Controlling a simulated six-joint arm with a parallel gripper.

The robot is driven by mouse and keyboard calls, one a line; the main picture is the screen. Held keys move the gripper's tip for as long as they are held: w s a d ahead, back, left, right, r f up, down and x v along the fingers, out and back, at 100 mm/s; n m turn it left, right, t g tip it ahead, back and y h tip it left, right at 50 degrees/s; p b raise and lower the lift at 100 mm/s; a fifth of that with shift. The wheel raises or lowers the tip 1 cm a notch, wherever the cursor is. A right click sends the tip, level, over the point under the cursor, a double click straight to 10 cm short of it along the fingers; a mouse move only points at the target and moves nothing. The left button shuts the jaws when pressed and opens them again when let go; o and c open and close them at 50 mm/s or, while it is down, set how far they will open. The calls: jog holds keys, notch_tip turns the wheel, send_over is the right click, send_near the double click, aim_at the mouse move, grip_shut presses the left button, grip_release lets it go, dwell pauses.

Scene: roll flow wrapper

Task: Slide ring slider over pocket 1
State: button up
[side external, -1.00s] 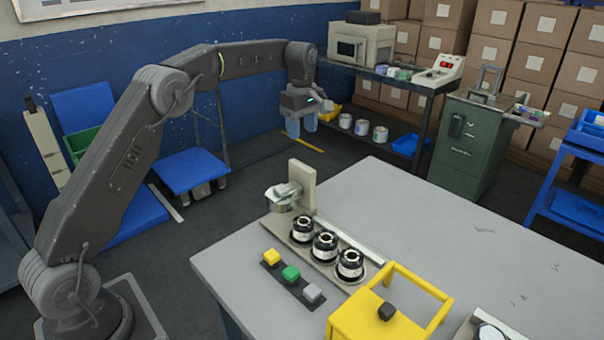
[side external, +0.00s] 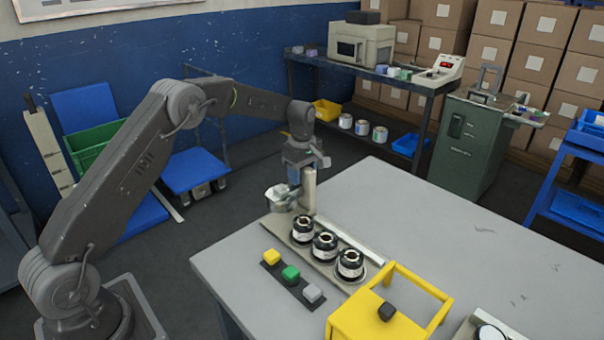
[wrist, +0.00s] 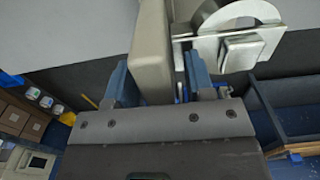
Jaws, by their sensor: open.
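The pale metal ring-shaped part, which looks like the ring slider (side external: 278,199), sits at the far end of the rail beside an upright beige post (side external: 309,190). Three black rolls with white bands (side external: 324,246) stand in a row of pockets on the plate; I cannot tell which is pocket 1. My gripper (side external: 294,184) points down, just above the slider and beside the post. In the wrist view its blue fingers (wrist: 160,82) are apart, with the post (wrist: 152,45) showing between them. The slider's ring and block (wrist: 245,48) show right of the post. Contact cannot be made out.
A strip with yellow, green and grey buttons (side external: 290,272) lies in front of the rolls. A yellow open-framed box with a black knob (side external: 370,322) stands at the near end.

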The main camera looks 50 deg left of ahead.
jog(key=shift+f, duration=0.1)
grip_shut()
dwell(0.4)
